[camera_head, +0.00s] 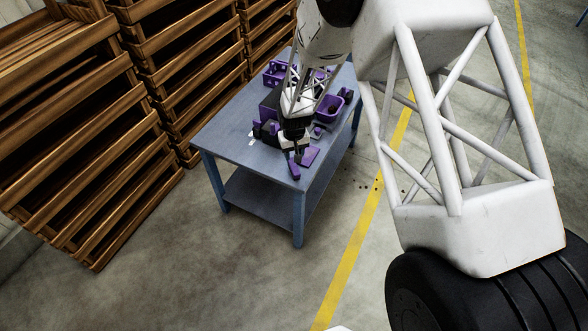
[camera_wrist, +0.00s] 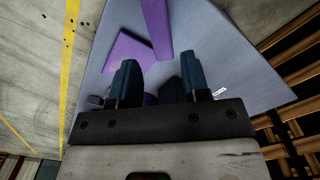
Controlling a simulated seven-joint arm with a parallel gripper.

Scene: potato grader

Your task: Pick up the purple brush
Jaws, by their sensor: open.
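A long, narrow purple piece (camera_head: 294,171) lies at the near corner of the blue table; it also shows at the top of the wrist view (camera_wrist: 155,25). It may be the purple brush, but no bristles can be made out. A flat purple piece (camera_head: 310,155) lies beside it, also in the wrist view (camera_wrist: 127,52). My gripper (camera_head: 298,156) points down over the table close to these two pieces. In the wrist view my gripper (camera_wrist: 158,78) has its two dark fingers apart with nothing held between them. Part of another purple thing is hidden behind the fingers.
The blue table (camera_head: 222,137) holds several purple and dark items crowded behind my gripper, including a purple bin (camera_head: 329,108) and a purple crate (camera_head: 274,73). Stacked wooden pallets (camera_head: 95,160) stand close to the table's left. The floor in front is clear.

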